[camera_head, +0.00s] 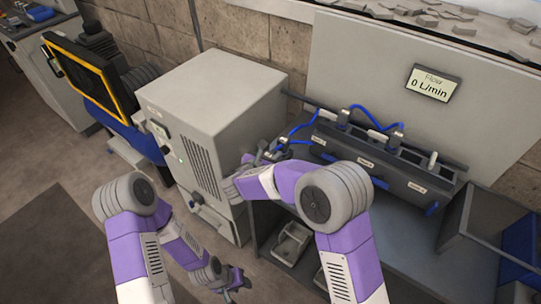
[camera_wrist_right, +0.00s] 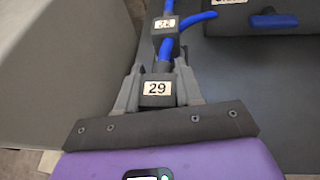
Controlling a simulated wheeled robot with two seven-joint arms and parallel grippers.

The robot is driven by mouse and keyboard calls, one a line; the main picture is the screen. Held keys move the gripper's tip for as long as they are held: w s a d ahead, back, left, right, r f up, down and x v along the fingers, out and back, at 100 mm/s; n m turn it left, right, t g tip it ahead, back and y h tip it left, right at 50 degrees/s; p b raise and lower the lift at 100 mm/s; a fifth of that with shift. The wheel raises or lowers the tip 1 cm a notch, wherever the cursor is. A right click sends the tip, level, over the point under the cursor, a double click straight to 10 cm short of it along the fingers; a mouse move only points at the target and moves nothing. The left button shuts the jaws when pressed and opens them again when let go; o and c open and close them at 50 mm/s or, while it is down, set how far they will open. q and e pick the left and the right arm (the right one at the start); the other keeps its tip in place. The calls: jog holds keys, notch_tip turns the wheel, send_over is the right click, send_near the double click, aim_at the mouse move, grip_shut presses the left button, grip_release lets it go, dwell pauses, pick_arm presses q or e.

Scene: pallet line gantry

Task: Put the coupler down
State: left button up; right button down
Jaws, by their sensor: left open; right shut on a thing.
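A dark grey coupler (camera_wrist_right: 157,101) labelled 29 sits between the fingers of my right gripper (camera_wrist_right: 157,90), which is shut on it. A blue hose (camera_wrist_right: 166,53) runs from its far end. In the head view my right gripper (camera_head: 268,154) is above the left end of the grey bench, beside the beige cabinet; the coupler is too small there to make out clearly. Whether the coupler touches the bench cannot be told. My left gripper (camera_head: 238,284) is open and empty, low in front of the bench.
A dark manifold (camera_head: 385,165) with labelled ports and blue hoses stands on the bench right of my right gripper. A second tagged block (camera_wrist_right: 165,26) lies beyond the held coupler. The beige cabinet (camera_head: 205,110) stands close on the left. A flow display (camera_head: 433,84) reads 0 L/min.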

jog(key=shift+f, duration=0.15)
jog(key=c, duration=0.7)
grip_release()
jog(key=shift+c, duration=0.2)
jog(key=shift+r, duration=0.3)
jog(key=p+v, duration=0.1)
jog(key=v, duration=1.1)
jog(key=shift+p, duration=0.4)
